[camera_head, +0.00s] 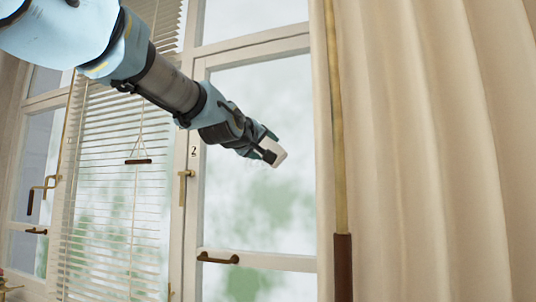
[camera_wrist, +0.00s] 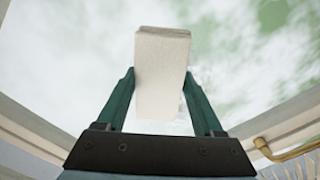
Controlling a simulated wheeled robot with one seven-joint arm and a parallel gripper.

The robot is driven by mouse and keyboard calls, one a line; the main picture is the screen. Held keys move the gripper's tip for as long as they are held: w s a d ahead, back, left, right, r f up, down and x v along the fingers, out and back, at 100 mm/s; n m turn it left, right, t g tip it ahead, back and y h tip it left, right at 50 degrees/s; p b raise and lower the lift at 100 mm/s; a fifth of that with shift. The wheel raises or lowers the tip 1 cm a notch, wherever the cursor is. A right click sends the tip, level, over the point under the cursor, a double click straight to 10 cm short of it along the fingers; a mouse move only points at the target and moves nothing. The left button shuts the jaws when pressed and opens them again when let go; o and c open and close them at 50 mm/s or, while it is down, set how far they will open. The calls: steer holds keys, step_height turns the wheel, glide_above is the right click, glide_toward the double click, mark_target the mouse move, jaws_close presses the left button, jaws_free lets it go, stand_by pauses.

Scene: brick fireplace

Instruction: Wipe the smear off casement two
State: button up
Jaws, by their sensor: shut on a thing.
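Casement two (camera_head: 260,215) is the tall pane in a white frame, with a small "2" on its left stile. My gripper (camera_head: 269,150) is in front of its upper middle, shut on a white block (camera_head: 275,153). In the wrist view the block (camera_wrist: 162,80) sits upright between the two green fingers, its far end toward the glass. I cannot tell whether it touches the pane. A faint pale smear (camera_head: 254,162) shows on the glass just beside and below the gripper, partly hidden by it. Blurred green and white scenery behind the glass makes its edges hard to see.
A beige curtain (camera_head: 430,150) and a brass rod (camera_head: 338,130) with a brown grip stand right of the casement. A blind (camera_head: 115,190) with a hanging pull covers the window to the left. A brass latch (camera_head: 183,186) and a brown handle (camera_head: 218,258) project from the frame.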

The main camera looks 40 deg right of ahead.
steer(key=shift+w+f, duration=0.1)
steer(key=shift+w, duration=0.15)
steer(key=shift+w+a+f+b, duration=0.25)
steer(key=shift+w+b, duration=0.1)
steer(key=shift+b, duration=0.9)
steer(key=b, duration=0.2)
steer(key=w+b, duration=0.1)
steer(key=b, duration=0.1)
steer(key=shift+w+a, duration=0.15)
steer(key=shift+a, duration=0.2)
steer(key=shift+b, duration=0.45)
steer(key=shift+w+a+b, duration=0.2)
steer(key=shift+w+b, duration=0.1)
steer(key=shift+b, duration=0.4)
steer(key=shift+w, duration=0.1)
steer(key=shift+a+r+b, duration=0.1)
steer(key=shift+r+b, duration=0.1)
steer(key=shift+b, duration=0.2)
steer(key=shift+w, duration=0.1)
